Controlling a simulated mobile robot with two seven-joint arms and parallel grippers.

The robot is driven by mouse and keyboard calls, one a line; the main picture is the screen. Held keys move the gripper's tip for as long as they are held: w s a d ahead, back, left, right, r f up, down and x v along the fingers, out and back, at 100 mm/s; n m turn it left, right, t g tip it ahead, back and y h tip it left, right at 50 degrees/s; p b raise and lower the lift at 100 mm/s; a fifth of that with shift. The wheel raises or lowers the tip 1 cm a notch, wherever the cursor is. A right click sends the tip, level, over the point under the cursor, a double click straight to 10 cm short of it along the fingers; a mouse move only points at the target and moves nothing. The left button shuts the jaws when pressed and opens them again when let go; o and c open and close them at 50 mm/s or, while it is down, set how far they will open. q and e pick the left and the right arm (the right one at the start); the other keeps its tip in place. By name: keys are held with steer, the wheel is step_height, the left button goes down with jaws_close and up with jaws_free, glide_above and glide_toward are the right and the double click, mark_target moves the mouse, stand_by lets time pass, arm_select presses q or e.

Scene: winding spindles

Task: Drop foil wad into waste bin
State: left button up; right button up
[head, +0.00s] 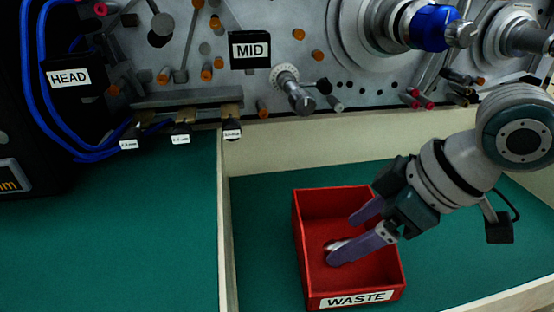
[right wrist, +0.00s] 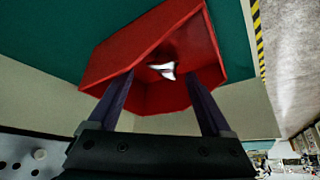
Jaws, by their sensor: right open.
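The red waste bin (head: 323,292), labelled WASTE, stands on the green surface; it also shows in the right wrist view (right wrist: 115,60). My right gripper (head: 346,237) reaches in over the bin from the right, with its two purple fingers spread apart. The small silvery foil wad (right wrist: 164,70) shows inside the bin's outline, in the gap between the fingertips and touching neither in the right wrist view. In the head view the foil wad (head: 335,244) is partly hidden behind the nearer finger. I cannot tell whether it rests on the bin floor. My left gripper is out of view.
A pale divider (head: 225,230) runs along the bin area's left side, and a pale wall (head: 330,146) stands behind it. The machine panel above carries knobs, spindles and a MID label (head: 250,50). Blue cables hang at the left. Green surface left of the divider is clear.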

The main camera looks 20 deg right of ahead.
steer(key=shift+r, duration=0.1)
steer(key=p+v, duration=0.1)
steer(key=v, duration=0.8)
steer(key=shift+s+r+p, duration=0.2)
steer(key=shift+r+p, duration=0.15)
steer(key=shift+p, duration=0.05)
steer(key=shift+d, duration=0.1)
steer(key=s+a+f+m+g+h+p, duration=0.25)
steer(key=s+a+m, duration=0.35)
steer(key=s, duration=0.6)
step_height(320, 180, up, 38)
steer(key=n+t+p, duration=0.1)
steer(key=p, duration=3.7)
steer(key=shift+w+a+h+p, duration=0.3)
steer(key=shift+a+h, duration=0.05)
steer(key=shift+f, duration=0.1)
